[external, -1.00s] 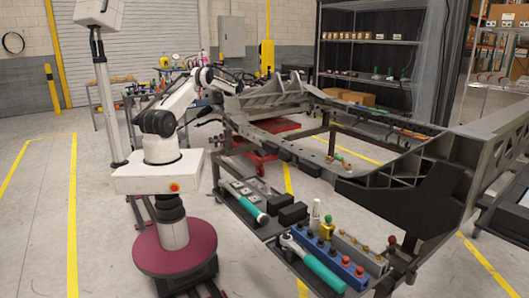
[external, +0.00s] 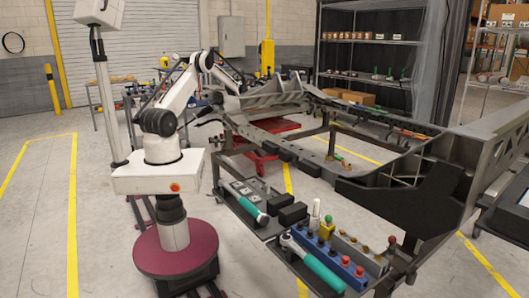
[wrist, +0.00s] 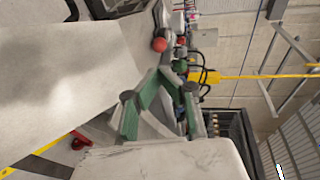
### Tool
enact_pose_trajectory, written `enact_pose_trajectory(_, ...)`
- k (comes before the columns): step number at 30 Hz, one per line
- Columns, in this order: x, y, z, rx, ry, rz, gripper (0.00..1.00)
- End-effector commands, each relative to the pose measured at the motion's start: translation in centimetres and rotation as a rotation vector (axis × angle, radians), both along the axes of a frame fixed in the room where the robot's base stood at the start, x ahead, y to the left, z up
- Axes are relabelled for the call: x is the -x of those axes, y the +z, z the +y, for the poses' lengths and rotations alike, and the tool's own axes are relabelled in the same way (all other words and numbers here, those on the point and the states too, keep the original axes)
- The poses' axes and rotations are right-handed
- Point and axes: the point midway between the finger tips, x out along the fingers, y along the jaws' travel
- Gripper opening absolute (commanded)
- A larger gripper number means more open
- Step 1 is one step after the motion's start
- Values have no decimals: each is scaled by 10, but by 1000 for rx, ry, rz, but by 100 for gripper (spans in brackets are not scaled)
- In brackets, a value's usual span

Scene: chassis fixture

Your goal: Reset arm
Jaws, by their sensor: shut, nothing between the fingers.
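My white arm rises from its base, bends at the elbow and reaches up and right to a raised wrist. My gripper (external: 237,76) is small in the external view, beyond the wrist, above the rear end of the grey chassis frame (external: 285,98). In the wrist view, dark and green gripper parts (wrist: 185,103) show near the middle. The fingers are shut with nothing between them. Their contact with surrounding things is hard to judge at this size.
A tray beside the chassis holds a teal-handled tool (external: 253,210). Another teal-handled tool (external: 318,268) lies by a blue block (external: 330,258) with several knobs. A metal shelf (external: 370,50) stands behind. Open floor lies left of my base.

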Motion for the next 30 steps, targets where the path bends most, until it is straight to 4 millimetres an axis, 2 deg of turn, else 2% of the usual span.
enact_pose_trajectory(6,22,5,-8,0,-1,0,0)
enact_pose_trajectory(13,27,5,-8,1,1,1,0)
enact_pose_trajectory(16,29,11,-1,12,8,6,0)
enact_pose_trajectory(20,38,31,25,61,34,29,0)
enact_pose_trajectory(23,52,52,53,120,63,55,0)
enact_pose_trajectory(30,98,95,122,273,137,116,0)
